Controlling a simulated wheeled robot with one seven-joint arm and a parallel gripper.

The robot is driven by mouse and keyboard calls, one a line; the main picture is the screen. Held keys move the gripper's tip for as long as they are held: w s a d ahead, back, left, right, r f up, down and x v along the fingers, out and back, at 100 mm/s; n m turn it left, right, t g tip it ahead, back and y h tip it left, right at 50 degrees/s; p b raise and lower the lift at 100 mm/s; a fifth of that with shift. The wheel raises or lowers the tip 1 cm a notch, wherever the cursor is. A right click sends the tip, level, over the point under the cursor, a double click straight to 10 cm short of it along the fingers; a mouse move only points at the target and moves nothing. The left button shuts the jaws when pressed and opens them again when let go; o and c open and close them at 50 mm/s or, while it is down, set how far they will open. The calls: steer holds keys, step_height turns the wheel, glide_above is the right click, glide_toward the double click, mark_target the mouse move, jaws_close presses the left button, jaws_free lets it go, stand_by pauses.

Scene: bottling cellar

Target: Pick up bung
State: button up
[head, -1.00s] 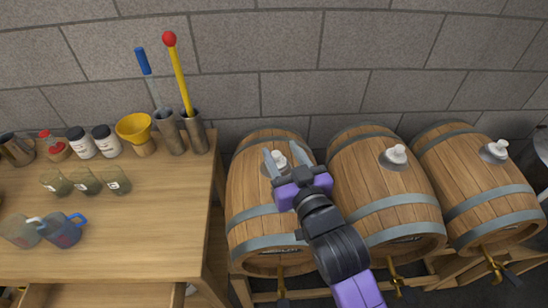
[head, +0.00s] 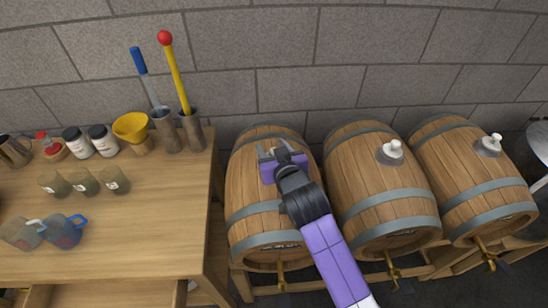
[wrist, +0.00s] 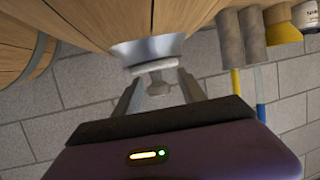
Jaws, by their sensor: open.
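My gripper (head: 274,152) is over the top of the left barrel (head: 245,190), open. In the wrist view, a pale bung (wrist: 157,84) with a round knob and flange sits in a metal collar (wrist: 147,48). The fingers of my gripper (wrist: 159,92) reach up on either side of the knob, and no contact shows. In the head view my gripper hides this bung. Similar white bungs stand in the middle barrel (head: 391,151) and the right barrel (head: 491,143).
A wooden table (head: 150,225) at the left holds a yellow funnel (head: 132,128), metal cylinders (head: 165,130) with long tools, jars, small cups and jugs. A stone wall (head: 300,45) rises behind the barrels. Brass taps jut from the barrel fronts.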

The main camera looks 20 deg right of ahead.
steer(key=shift+w+d+f, duration=0.1)
steer(key=shift+w+f, duration=0.1)
steer(key=shift+w, duration=0.4)
jaws_close()
steer(key=shift+r, duration=0.1)
step_height(320, 180, up, 20)
steer(key=shift+b, duration=0.4)
